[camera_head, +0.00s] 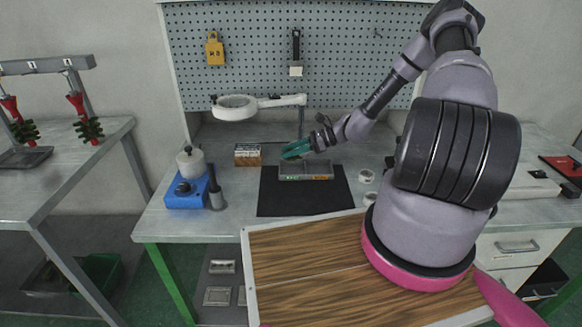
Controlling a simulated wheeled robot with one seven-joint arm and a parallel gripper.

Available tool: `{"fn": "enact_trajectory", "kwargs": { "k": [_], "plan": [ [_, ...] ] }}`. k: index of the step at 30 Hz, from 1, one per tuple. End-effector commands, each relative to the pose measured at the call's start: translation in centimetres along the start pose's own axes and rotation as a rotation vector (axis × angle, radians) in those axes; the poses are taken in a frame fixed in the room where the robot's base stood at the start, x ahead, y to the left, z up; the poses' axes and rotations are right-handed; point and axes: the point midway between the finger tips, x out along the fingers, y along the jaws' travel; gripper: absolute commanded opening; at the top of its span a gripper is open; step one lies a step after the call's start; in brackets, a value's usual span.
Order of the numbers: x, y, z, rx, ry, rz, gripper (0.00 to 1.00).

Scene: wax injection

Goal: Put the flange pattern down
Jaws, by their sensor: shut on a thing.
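A small teal-green piece, the flange pattern by its look (294,150), shows at the end of my arm above the workbench. My gripper (310,144) is shut on it, small and dark in this view, so the exact grip is hard to see. The pattern is just above and behind a grey shallow block or tray with a label (319,177), which lies on a black mat (285,205). I cannot tell whether the pattern touches the grey block.
A blue device with a pot (186,198) and a small box (247,154) stand left of the mat. A ring-shaped magnifier lamp (235,107) hangs above. White rolls (366,176) lie to the right. The mat's front is bare.

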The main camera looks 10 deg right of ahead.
Motion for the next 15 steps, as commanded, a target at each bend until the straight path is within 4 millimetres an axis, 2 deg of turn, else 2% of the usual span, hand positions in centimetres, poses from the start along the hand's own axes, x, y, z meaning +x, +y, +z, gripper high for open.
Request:
{"fn": "enact_trajectory", "kwargs": {
  "k": [8,15],
  "plan": [
    [0.9,0.0,-2.3,0.001,-0.002,-0.001,0.0],
    [2.1,0.0,-5.2,0.001,-0.001,-0.002,0.0]
  ]
}}
